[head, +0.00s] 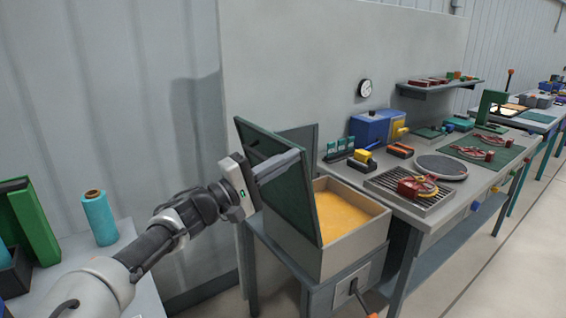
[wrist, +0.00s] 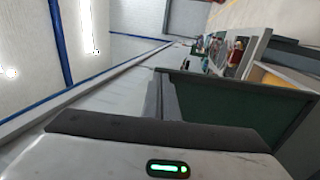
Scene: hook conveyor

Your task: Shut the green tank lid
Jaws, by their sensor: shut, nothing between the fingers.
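The green tank lid (head: 283,195) stands raised, nearly upright, at the left side of a grey tank (head: 355,245) that is open at the top. Orange-yellow contents (head: 347,218) show inside. My gripper (head: 297,156) is shut and empty, its fingers pointing right across the upper part of the lid in the head view. In the wrist view the lid (wrist: 235,105) is a dark green panel just right of the shut fingers (wrist: 167,96). I cannot tell whether the fingers touch it. The lid's lower hinge edge is partly hidden.
A workbench (head: 425,215) right of the tank carries a grate with a red tool (head: 415,187), a round grey disc (head: 441,166) and blue boxes (head: 370,127). A wall panel (head: 300,60) rises behind.

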